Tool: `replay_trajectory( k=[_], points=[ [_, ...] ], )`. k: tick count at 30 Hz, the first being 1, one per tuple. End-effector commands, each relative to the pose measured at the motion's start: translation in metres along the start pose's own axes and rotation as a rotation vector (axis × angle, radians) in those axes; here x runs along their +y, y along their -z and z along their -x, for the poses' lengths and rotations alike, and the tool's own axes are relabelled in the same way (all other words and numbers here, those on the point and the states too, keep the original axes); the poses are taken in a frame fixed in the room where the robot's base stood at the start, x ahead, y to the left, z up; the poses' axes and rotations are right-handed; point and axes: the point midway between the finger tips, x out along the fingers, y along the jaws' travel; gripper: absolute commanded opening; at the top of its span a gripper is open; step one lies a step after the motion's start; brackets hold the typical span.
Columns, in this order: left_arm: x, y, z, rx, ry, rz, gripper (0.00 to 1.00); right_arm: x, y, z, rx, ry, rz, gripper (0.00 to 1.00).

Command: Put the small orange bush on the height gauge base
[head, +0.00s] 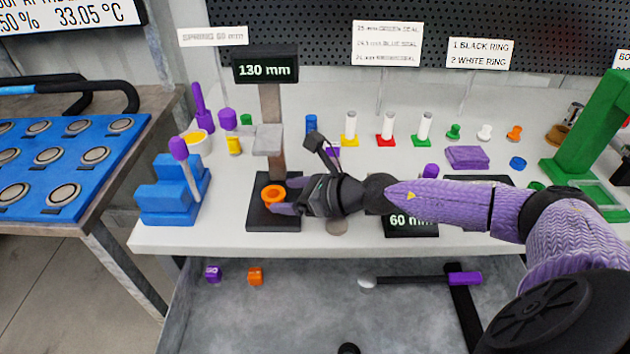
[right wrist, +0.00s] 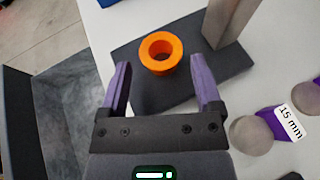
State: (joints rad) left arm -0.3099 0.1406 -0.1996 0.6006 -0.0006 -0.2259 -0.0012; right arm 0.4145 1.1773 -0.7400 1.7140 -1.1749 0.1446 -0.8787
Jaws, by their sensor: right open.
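The small orange bush (head: 273,195) stands upright on the dark base of the height gauge (head: 262,220), in front of its grey column. In the right wrist view the orange bush (right wrist: 161,53) rests on the dark base plate (right wrist: 180,92), beside the column (right wrist: 230,22). My right gripper (head: 288,202) is at the base, its purple fingers (right wrist: 160,85) spread apart. The bush lies just beyond the fingertips, with nothing held between them. The gauge display (head: 265,67) reads 130 mm. My left gripper is not in view.
A blue stepped stand (head: 165,195) is left of the gauge. A 60 mm display (head: 410,222) stands to the right, under my right arm. Coloured seals, rings and pins line the back of the table. An open drawer (head: 310,310) below holds small blocks and a hammer (head: 425,280).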

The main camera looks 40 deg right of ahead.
Motion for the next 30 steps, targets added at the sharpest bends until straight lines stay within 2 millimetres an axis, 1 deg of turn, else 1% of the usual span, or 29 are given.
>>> replay_trajectory(
  k=[1,6,9,16,17,18,21,25,30],
  points=[
    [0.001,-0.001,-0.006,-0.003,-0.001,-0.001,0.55,-0.001,0.006,0.007,0.006,0.002,-0.002,0.82],
    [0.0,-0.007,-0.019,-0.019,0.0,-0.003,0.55,0.001,0.006,0.03,0.009,-0.003,0.003,0.82],
    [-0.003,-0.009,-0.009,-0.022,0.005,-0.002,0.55,0.002,0.001,0.041,0.005,-0.004,-0.007,0.82],
    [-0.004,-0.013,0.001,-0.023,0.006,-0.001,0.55,0.001,-0.001,0.063,0.003,-0.003,-0.002,0.82],
    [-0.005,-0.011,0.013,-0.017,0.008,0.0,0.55,0.002,-0.007,0.07,-0.002,-0.003,-0.005,0.82],
    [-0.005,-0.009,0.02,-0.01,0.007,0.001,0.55,0.002,-0.008,0.076,-0.005,-0.003,-0.005,0.82],
    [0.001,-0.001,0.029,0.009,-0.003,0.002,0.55,0.001,-0.006,0.086,-0.003,-0.003,-0.002,0.82],
    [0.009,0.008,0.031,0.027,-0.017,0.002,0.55,0.0,-0.002,0.091,0.0,-0.001,0.001,0.82],
    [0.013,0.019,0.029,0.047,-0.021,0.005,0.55,0.0,0.0,0.09,0.0,-0.001,0.002,0.82]
  ],
)
